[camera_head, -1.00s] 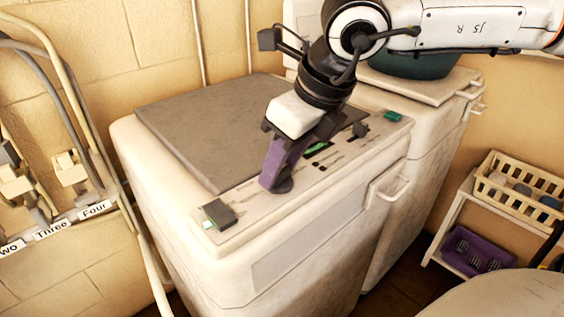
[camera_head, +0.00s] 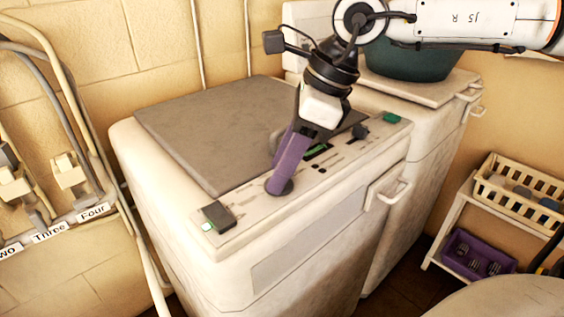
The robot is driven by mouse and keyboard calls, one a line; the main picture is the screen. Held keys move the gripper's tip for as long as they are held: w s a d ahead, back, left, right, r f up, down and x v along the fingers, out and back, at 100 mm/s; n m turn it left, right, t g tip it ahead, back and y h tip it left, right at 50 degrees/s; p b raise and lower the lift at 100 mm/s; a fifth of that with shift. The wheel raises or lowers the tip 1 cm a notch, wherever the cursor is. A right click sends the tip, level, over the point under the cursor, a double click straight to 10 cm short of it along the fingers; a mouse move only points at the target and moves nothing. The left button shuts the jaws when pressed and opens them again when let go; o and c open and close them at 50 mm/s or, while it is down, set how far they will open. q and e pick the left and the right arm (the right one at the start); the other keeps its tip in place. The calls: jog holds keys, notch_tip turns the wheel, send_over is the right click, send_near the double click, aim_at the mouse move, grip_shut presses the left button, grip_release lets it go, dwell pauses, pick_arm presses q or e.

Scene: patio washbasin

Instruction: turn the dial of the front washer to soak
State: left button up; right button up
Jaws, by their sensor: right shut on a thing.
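The front washer (camera_head: 290,270) is a worn white machine with a grey lid (camera_head: 205,130) and a light control panel (camera_head: 248,222) along its front top edge. My right gripper (camera_head: 281,184) reaches down from the upper right, its purple fingers shut on the dark round dial (camera_head: 279,187) on the panel. The fingers cover most of the dial, so its pointer and setting cannot be read. My left gripper is not in view.
A dark switch (camera_head: 218,214) sits at the panel's left end and a green button (camera_head: 392,117) at its right end. A second machine with a dark green tub (camera_head: 410,66) stands behind. Labelled taps and pipes (camera_head: 70,170) are at left, a shelf with a cream basket (camera_head: 515,190) at right.

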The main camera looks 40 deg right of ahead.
jog(key=shift+n, duration=0.7)
jog(key=o, duration=1.1)
jog(key=shift+c, duration=0.2)
jog(key=v, duration=1)
jog(key=shift+w+d+r, duration=0.2)
jog(key=shift+s+f, duration=0.1)
